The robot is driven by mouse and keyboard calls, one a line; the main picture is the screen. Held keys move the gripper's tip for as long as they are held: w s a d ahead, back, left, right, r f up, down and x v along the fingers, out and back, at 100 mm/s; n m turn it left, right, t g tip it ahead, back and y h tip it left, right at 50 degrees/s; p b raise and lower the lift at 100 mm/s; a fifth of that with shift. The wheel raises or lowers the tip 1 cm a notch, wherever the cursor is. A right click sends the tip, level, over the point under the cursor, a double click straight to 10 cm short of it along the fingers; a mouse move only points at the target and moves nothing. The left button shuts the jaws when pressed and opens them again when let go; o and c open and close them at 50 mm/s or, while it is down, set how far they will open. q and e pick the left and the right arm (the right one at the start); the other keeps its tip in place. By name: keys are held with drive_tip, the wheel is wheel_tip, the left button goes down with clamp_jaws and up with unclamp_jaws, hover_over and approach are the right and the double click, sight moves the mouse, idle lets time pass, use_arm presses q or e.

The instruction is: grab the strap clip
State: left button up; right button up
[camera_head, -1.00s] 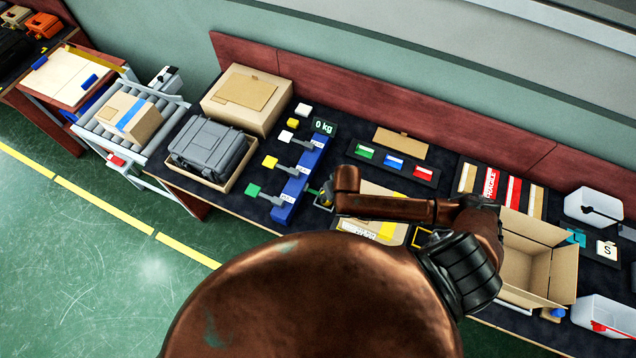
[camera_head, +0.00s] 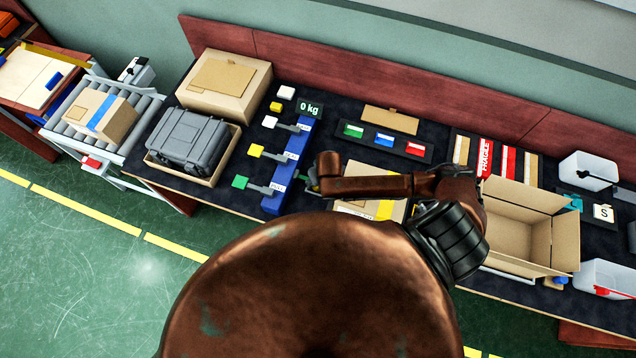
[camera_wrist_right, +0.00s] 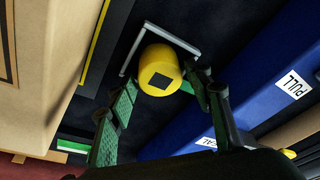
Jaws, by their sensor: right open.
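In the right wrist view, a yellow rounded piece (camera_wrist_right: 160,70) with a dark square on its end stands on the dark mat beside a thin grey angled bar. It lies between my fingertips; I cannot tell for sure that it is the strap clip. My right gripper (camera_wrist_right: 162,84) is open, with green finger pads on either side of the piece. In the head view my right gripper (camera_head: 312,180) is beside the blue rack, and my wrist hides the piece there. My left gripper is not in view.
The blue rack (camera_head: 293,165) with levers stands close on one side of my right gripper. A flat carton (camera_head: 356,207) lies on the other side. A grey case (camera_head: 187,138), an open box (camera_head: 520,225) and white bins (camera_head: 588,171) crowd the bench.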

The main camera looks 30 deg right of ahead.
drive_tip(key=shift+x, duration=1)
drive_tip(key=c, duration=1)
